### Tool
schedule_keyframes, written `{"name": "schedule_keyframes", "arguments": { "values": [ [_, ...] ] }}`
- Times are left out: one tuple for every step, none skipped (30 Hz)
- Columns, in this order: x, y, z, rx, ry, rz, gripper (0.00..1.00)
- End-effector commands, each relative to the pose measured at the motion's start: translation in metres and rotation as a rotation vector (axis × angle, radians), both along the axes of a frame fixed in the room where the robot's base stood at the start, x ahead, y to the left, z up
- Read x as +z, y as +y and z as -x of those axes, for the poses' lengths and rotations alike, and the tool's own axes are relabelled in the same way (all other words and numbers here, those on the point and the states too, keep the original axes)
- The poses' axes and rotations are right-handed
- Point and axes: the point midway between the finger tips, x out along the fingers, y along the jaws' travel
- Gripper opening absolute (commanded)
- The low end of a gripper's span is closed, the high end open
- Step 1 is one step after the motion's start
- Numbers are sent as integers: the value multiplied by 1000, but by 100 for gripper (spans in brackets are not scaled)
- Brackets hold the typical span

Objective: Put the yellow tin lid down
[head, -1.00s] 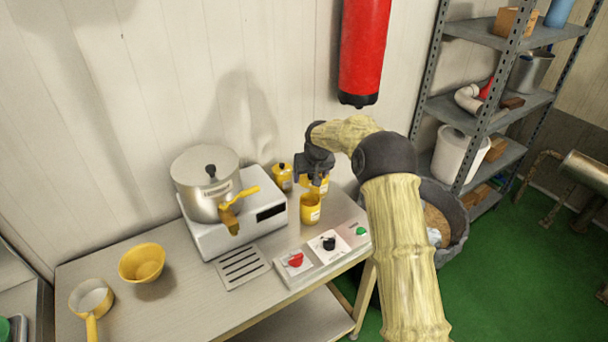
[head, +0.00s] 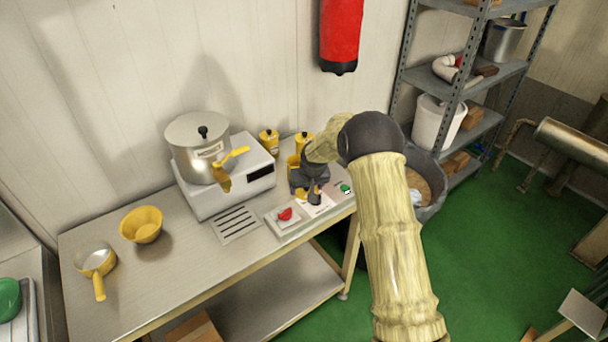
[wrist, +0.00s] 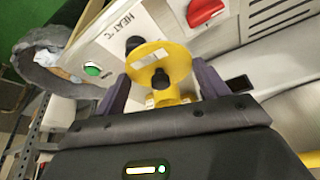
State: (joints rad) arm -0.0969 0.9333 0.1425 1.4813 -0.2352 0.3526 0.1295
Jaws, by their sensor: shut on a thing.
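My gripper (head: 305,196) is low over the control panel at the table's right end. In the wrist view my gripper (wrist: 162,88) is shut on the yellow tin lid (wrist: 150,60), a round disc with a black knob facing the camera. Only a sliver of yellow shows at the gripper in the head view. A yellow tin (head: 304,141) stands just behind my gripper, partly hidden by the arm. Another yellow tin with a black knob on top (head: 268,143) stands to its left. I cannot tell whether the lid touches the surface below it.
The control panel has a red knob (head: 285,214) and a green button (head: 346,188). A steel pot (head: 198,150) stands on the white heater (head: 228,197) to the left. A yellow bowl (head: 141,225) and a yellow saucepan (head: 96,260) sit further left.

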Motion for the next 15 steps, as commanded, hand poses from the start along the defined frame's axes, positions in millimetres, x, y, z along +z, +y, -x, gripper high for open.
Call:
{"name": "schedule_keyframes", "arguments": {
  "values": [
    [-9, -4, 6, -5, 4, 1, 51],
    [-13, -6, 9, -9, 4, 1, 51],
    [-20, -9, 14, -13, 5, 0, 51],
    [-25, -11, 17, -17, 5, 0, 51],
    [-30, -14, 21, -21, 6, 0, 51],
    [-38, -19, 27, -27, 7, 1, 51],
    [-43, -21, 31, -32, 6, -1, 51],
    [-49, -25, 37, -37, 8, 0, 51],
    [-58, -30, 45, -46, 10, 0, 51],
    [-65, -35, 52, -54, 11, 0, 51],
    [-72, -39, 60, -62, 12, -1, 51],
    [-82, -46, 71, -75, 12, -2, 51],
    [-89, -52, 79, -86, 12, -2, 51],
    [-95, -57, 89, -95, 13, -2, 51],
    [-104, -64, 101, -108, 12, -1, 51]
  ]
}}
